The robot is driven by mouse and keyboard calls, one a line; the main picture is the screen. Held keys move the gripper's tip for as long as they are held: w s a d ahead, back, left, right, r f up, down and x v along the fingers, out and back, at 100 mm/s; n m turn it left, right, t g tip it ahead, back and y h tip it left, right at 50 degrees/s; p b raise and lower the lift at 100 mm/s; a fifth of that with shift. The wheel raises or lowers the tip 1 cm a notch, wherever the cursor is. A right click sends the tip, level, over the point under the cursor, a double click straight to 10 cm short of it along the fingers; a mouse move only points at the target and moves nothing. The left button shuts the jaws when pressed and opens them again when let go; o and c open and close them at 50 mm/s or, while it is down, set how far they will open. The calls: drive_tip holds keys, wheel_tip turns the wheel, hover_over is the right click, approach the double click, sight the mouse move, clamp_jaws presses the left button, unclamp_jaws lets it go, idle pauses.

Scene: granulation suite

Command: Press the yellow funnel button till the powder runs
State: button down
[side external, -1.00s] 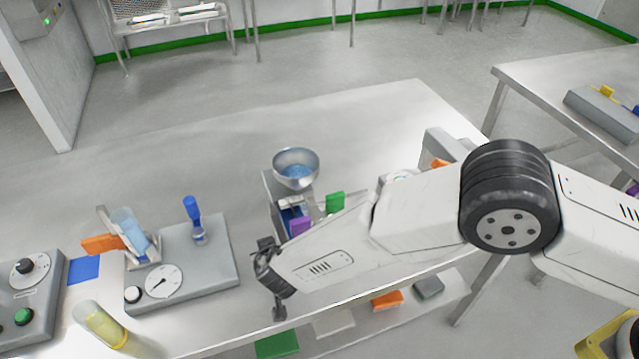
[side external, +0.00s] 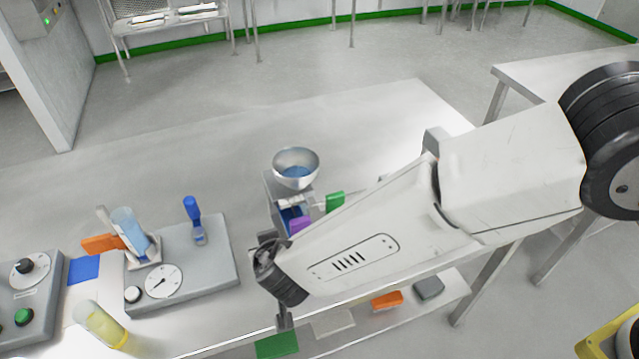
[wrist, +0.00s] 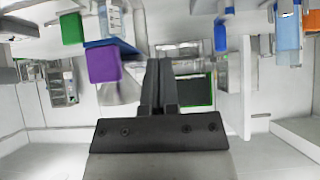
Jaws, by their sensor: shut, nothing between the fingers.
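The metal funnel bowl (side external: 297,160) with blue powder (side external: 294,172) in it stands on a grey stand (side external: 273,190) at the middle of the bench. I make out no yellow button on it in either view; my arm hides part of the area. A purple block (side external: 299,224) and a green block (side external: 335,201) sit by the stand; they also show in the wrist view, purple (wrist: 104,65) and green (wrist: 71,28). My gripper (side external: 284,318) is at the bench's front edge, nearer the camera than the funnel, apart from it. Its fingers (wrist: 158,68) are shut and empty.
Left of my gripper are a grey scale (side external: 205,262) with a dial, a blue-handled tool (side external: 193,210) and a tilted beaker (side external: 129,228). A yellow cylinder (side external: 99,323) and a control box (side external: 25,292) are farther left. The bench behind the funnel is clear.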

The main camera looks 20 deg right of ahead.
drive_tip(key=shift+v, duration=0.85)
drive_tip(key=shift+w+d, duration=0.1)
drive_tip(key=w+d+r+g+h, duration=0.1)
drive_tip(key=d+r+g, duration=0.1)
drive_tip(key=d, duration=0.9)
drive_tip(key=d+r+g+h, duration=0.1)
drive_tip(key=d+g, duration=0.2)
drive_tip(key=d, duration=0.9)
drive_tip(key=s+d+r+y, duration=0.1)
drive_tip(key=s+d, duration=0.5)
drive_tip(key=d, duration=0.3)
drive_tip(key=s+d+r+g, duration=0.1)
drive_tip(key=s+d+r, duration=0.1)
drive_tip(key=s+d, duration=0.4)
drive_tip(key=d, duration=0.3)
drive_tip(key=shift+s+d+g+y, duration=0.25)
drive_tip(key=shift+d+g+y, duration=0.05)
drive_tip(key=shift+y, duration=0.1)
